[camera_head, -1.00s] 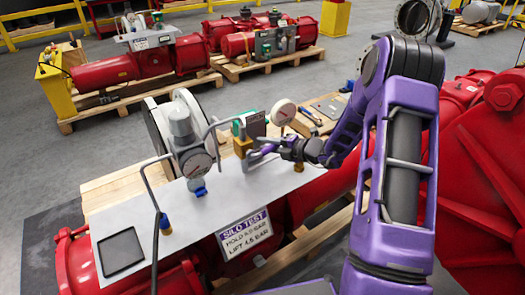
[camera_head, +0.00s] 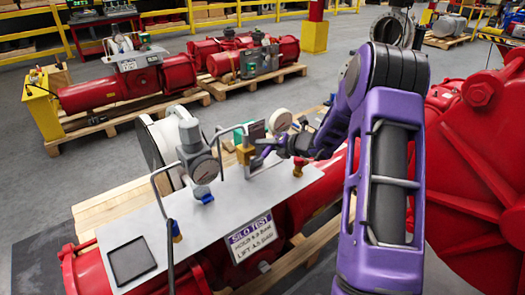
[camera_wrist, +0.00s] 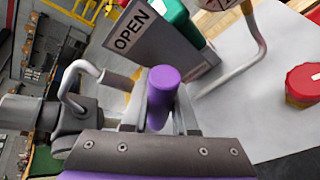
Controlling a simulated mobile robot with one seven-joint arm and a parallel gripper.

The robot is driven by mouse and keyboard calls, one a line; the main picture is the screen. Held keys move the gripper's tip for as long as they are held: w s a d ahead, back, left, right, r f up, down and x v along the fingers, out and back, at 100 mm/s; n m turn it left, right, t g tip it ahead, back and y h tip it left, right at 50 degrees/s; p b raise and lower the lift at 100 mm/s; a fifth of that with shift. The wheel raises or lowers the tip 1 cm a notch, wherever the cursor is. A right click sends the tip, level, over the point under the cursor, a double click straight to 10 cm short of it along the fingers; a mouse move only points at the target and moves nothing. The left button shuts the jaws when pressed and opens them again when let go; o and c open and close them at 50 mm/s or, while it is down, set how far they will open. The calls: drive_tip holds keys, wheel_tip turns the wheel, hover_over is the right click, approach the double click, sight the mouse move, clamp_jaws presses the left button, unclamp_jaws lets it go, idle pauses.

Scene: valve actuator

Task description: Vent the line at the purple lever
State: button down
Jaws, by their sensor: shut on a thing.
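The purple lever (camera_head: 261,157) sticks out to the right from a brass valve (camera_head: 245,155) on the grey plate. In the wrist view the lever (camera_wrist: 164,76) shows as a rounded purple end between my fingers. My gripper (camera_head: 272,145) is shut on the lever. It also shows in the wrist view (camera_wrist: 165,105). An "OPEN" sign plate (camera_wrist: 140,38) stands just behind the lever, with a green part beside it (camera_wrist: 180,25). The valve body is mostly hidden in the wrist view.
Gauges stand on the grey plate (camera_head: 215,225), one on a grey regulator (camera_head: 203,165), one at the back (camera_head: 280,121). Bent pipes rise nearby. A red knob (camera_wrist: 303,83) lies right of my gripper. A "SILO TEST" sign (camera_head: 252,238) hangs on the front edge.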

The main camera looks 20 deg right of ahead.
drive_tip(key=n+h+b, duration=0.1)
drive_tip(key=b, duration=0.1)
drive_tip(key=a+r+n+b, duration=0.1)
drive_tip(key=b, duration=0.2)
drive_tip(key=shift+s+a+r+h+b, duration=0.15)
drive_tip(key=shift+s+r+h+b, duration=0.1)
drive_tip(key=shift+h+b, duration=0.15)
drive_tip(key=c, duration=0.7)
unclamp_jaws()
drive_tip(key=shift+r+p, duration=0.15)
drive_tip(key=shift+p, duration=0.3)
